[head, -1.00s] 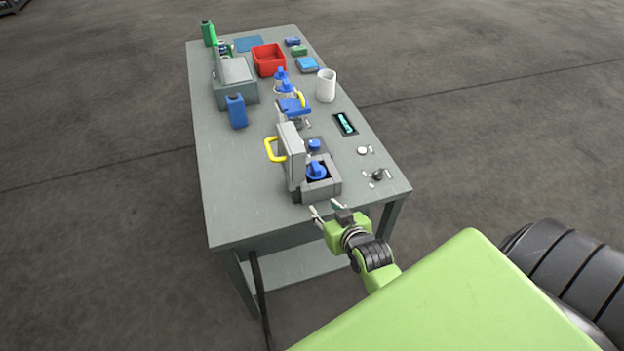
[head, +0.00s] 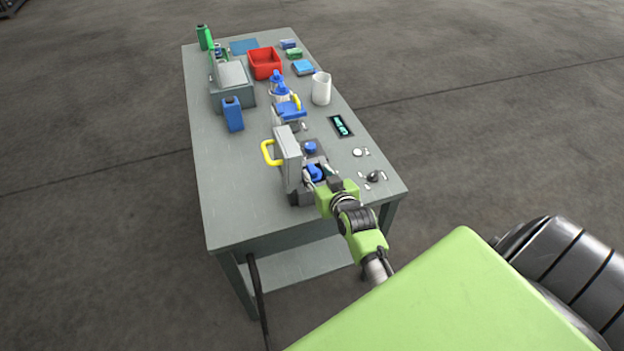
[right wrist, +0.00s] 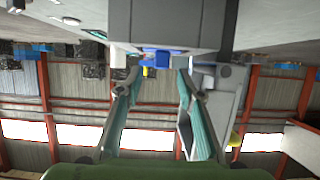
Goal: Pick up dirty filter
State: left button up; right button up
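A grey housing (head: 302,197) with an upright lid (head: 287,160) and yellow handle (head: 267,152) stands at the table's near end. A blue-topped part (head: 314,173) sits in its dark opening. It may be the dirty filter; no dirt can be made out. My right gripper (head: 321,172) is at this opening, and its arm hides part of the housing. In the right wrist view, the fingers of my right gripper (right wrist: 156,70) are apart, with blue (right wrist: 162,56) showing between and beyond their tips. Contact cannot be told. My left gripper is out of view.
On the table (head: 225,190) are a blue bottle (head: 233,115), a grey box (head: 233,95), a red bin (head: 265,63), a white cup (head: 321,88), a small display (head: 341,126) and small loose parts (head: 372,177). The table's left side is clear.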

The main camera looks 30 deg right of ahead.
aim_at(313, 169)
jog(key=shift+p+x, duration=0.4)
jog(key=shift+x, duration=2.25)
grip_shut()
